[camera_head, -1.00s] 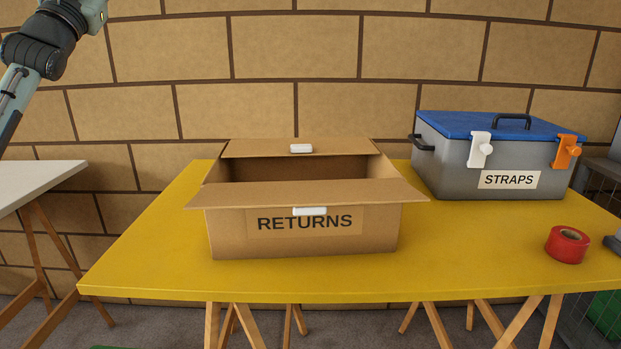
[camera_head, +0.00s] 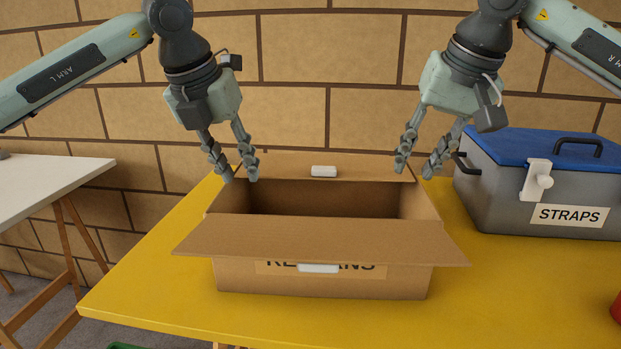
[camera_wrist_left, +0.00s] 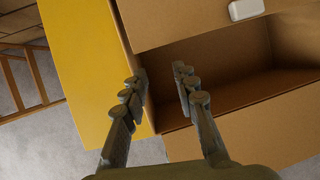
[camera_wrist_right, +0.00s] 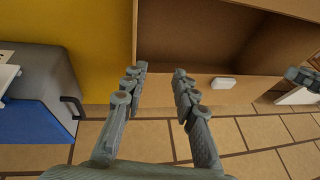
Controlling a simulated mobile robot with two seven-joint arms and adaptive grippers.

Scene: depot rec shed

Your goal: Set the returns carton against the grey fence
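The returns carton (camera_head: 235,278) is an open brown cardboard box on the yellow table, its front and back flaps folded outward and its label partly hidden by the front flap. White tabs are on its front (camera_head: 318,268) and back flap (camera_head: 324,171). My left gripper (camera_head: 240,174) is open and empty above the carton's back left corner; the left wrist view shows its fingers around the left wall line (camera_wrist_left: 161,72). My right gripper (camera_head: 414,172) is open and empty above the back right corner, near the right wall edge in the right wrist view (camera_wrist_right: 159,72). I cannot tell contact. No grey fence shows.
A grey straps box (camera_head: 500,200) with a blue lid and white latch stands right of the carton, close to my right gripper. A red item (camera_head: 617,310) is cut off at the right edge. A white table (camera_head: 50,180) stands at left. Bare yellow tabletop lies left of the carton.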

